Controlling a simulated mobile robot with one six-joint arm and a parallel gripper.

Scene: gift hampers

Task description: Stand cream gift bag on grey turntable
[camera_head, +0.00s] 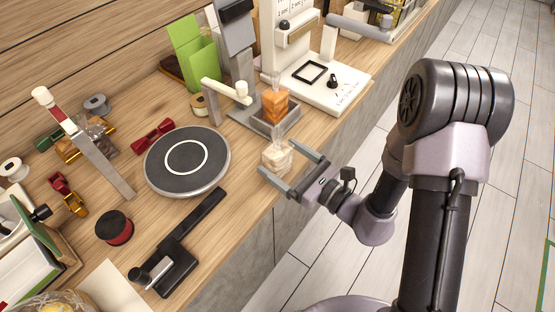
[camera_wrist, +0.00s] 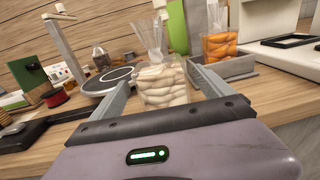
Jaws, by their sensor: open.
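The cream gift bag (camera_head: 277,156) stands upright near the front edge of the wooden counter, clear-topped with pale contents. It also shows in the wrist view (camera_wrist: 162,86), between my fingers. My gripper (camera_head: 278,166) is open, with one finger on each side of the bag; whether either finger touches it I cannot tell. The grey turntable (camera_head: 212,178), a round dark-topped disc with a white ring, lies to the left of the bag and its top is empty. It shows behind the left finger in the wrist view (camera_wrist: 92,84).
An orange bag (camera_head: 274,104) stands in a grey tray (camera_head: 262,125) just behind the cream bag. A black tool (camera_head: 178,256) lies in front of the turntable. Ribbon spools, bows and a tall metal post (camera_head: 103,168) stand left. Bare counter lies between bag and turntable.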

